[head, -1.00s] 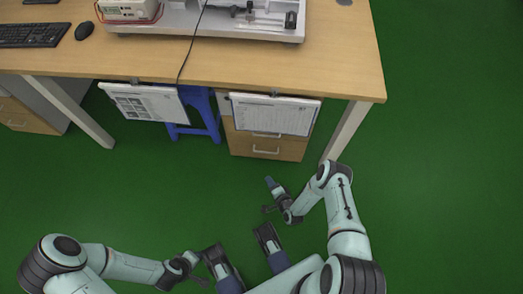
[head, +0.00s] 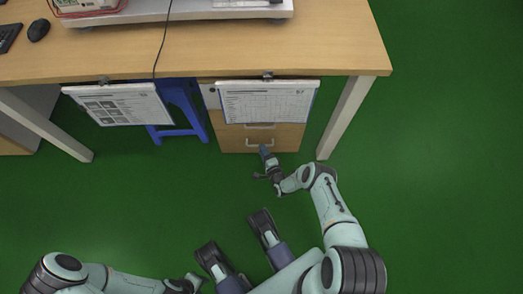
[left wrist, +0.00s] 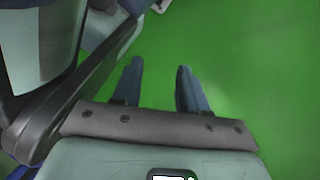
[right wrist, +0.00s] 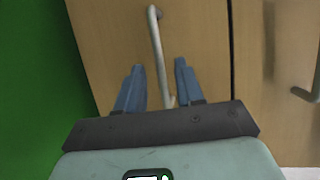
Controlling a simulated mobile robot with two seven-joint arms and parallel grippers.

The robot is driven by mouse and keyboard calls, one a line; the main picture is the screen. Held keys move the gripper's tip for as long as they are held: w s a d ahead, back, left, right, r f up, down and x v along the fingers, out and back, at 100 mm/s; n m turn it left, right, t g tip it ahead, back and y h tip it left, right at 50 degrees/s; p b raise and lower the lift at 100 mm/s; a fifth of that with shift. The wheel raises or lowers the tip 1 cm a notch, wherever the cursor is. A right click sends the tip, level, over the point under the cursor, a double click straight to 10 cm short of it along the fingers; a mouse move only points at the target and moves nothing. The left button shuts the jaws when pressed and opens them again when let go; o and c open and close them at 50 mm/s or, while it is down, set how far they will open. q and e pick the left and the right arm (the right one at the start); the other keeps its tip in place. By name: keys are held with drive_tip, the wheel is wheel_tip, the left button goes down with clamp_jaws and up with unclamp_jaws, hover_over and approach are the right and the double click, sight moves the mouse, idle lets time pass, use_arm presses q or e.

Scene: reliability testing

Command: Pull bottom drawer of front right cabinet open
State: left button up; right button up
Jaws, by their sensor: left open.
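The front right cabinet stands under the desk, its wooden bottom drawer (head: 234,145) closed, with a pale metal handle (head: 260,143). My right gripper (head: 264,153) is at this handle. In the right wrist view, the open fingers of my right gripper (right wrist: 159,66) lie on either side of the bottom drawer's handle (right wrist: 157,45), against the drawer front (right wrist: 205,45). I cannot tell whether they touch it.
The upper drawer's handle (right wrist: 304,95) shows at the right of the right wrist view. A clipboard sheet (head: 267,102) hangs in front of the cabinet top. A desk leg (head: 345,117) stands right of the cabinet, a blue stool (head: 180,105) left. Floor (head: 440,200) at right is clear.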

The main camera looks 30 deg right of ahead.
drive_tip(key=shift+x, duration=0.75)
clamp_jaws()
idle(0.9)
